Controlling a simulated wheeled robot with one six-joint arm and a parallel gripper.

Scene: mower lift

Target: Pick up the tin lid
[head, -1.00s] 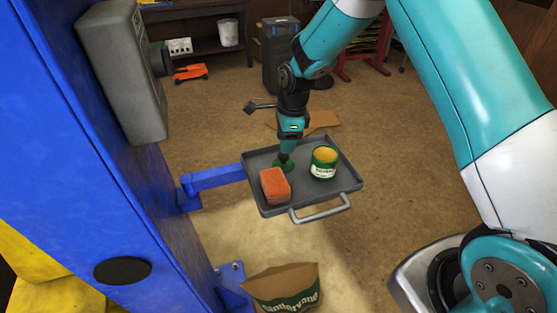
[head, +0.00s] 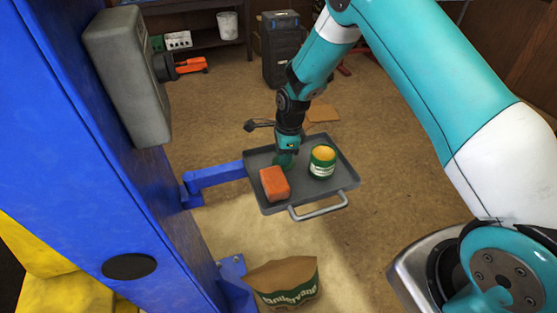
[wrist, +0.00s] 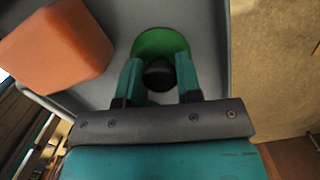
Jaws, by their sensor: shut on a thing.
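The tin lid is a round green disc with a dark knob, seen in the wrist view (wrist: 160,42) and partly in the head view (head: 283,161). It is at the back part of the grey tray (head: 325,190). My gripper (wrist: 159,75) is shut on the lid's knob, with a finger on either side of it. It also shows in the head view (head: 285,152), pointing down at the tray. My gripper hides part of the lid, and I cannot tell whether the lid touches the tray.
An orange-red block (head: 274,184) lies on the tray just in front of the lid. An open green tin (head: 322,161) stands to the right. A blue arm (head: 215,175) joins the tray to the blue post (head: 110,200). A paper bag (head: 285,283) is on the floor.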

